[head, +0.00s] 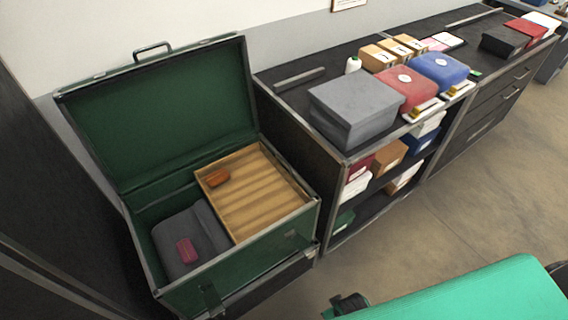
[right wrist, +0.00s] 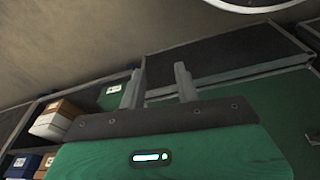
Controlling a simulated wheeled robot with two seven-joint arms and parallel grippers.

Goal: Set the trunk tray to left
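The green trunk (head: 180,292) stands open at the left of the head view, its lid (head: 165,110) tilted back. The wooden trunk tray (head: 262,196) sits in the right part of the trunk and has a ribbed bottom. A small orange-brown item (head: 218,178) lies in the tray's far left corner. In the left part, beside the tray, lie grey folded cloth (head: 185,228) and a small dark red item (head: 186,251). My right gripper (right wrist: 161,66) is empty, its two fingers apart, away from the tray. My left gripper is out of view.
Right of the trunk stands a dark shelf unit with a grey box (head: 355,108), a red box (head: 404,88) and a blue box (head: 438,70) on top. Several cartons fill its shelves. Open floor (head: 440,215) lies in front. My green arm part covers the lower right.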

